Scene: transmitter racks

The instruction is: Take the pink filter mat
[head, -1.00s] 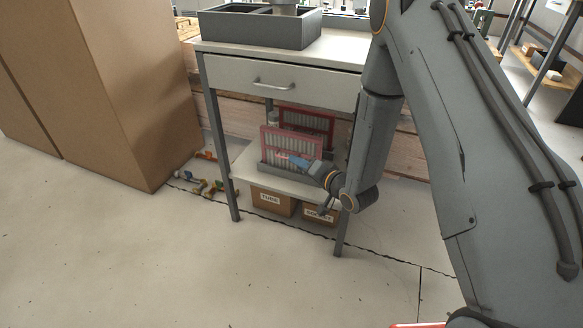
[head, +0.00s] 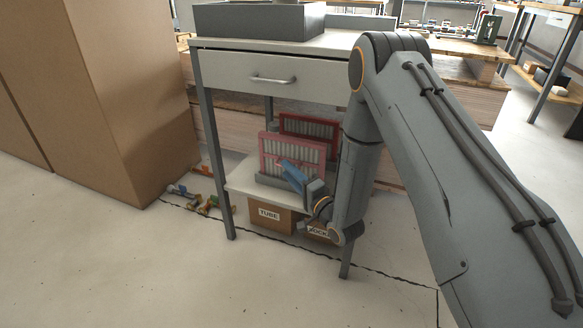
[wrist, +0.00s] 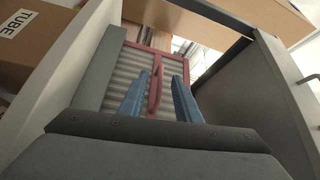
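The pink filter mat (head: 264,152), a pleated grey panel in a pink-red frame, stands upright in a grey holder (head: 270,181) on the cart's lower shelf. In the wrist view its pleated face (wrist: 120,85) and pink handle (wrist: 155,88) lie ahead of my gripper. My gripper (wrist: 161,75) is open, with one blue finger on each side of the handle; I cannot tell whether either touches it. In the head view my gripper (head: 284,164) reaches the mat's front, and my wrist hides its lower right part.
A second, darker red filter mat (head: 318,122) stands behind. The drawer (head: 240,75) and table top lie above the shelf. Cart legs (head: 213,150) flank it. Boxes, one labelled TUBE (head: 269,216), sit below. A large cardboard box (head: 130,90) stands left; the front floor is clear.

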